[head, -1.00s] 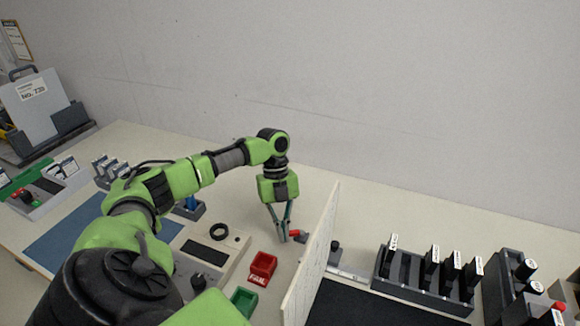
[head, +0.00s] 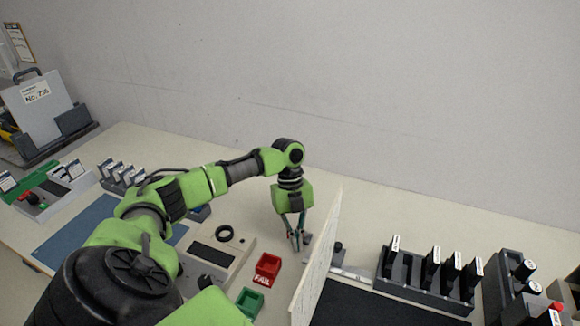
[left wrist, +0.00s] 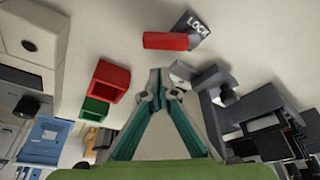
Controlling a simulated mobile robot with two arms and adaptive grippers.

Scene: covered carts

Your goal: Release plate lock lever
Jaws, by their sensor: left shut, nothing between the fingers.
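The lock lever is a red bar (left wrist: 165,41) joined to a dark grey base (left wrist: 192,28) marked LOCK, in the upper middle of the left wrist view. My left gripper (left wrist: 160,92) is shut and empty, its fingertips a short way below the red bar in that picture. In the head view, my left gripper (head: 298,243) points down beside the white upright panel (head: 318,252). Its fingers hide most of the lever there. I cannot tell whether the fingertips touch the lever. My right gripper is not in view.
A red FAIL bin (head: 267,266) and a green bin (head: 249,302) stand left of the panel, near a beige device (head: 215,252) with a black ring. Right of the panel are a black mat (head: 375,306) and a dark rack (head: 425,285) with several labelled items. The table behind is clear.

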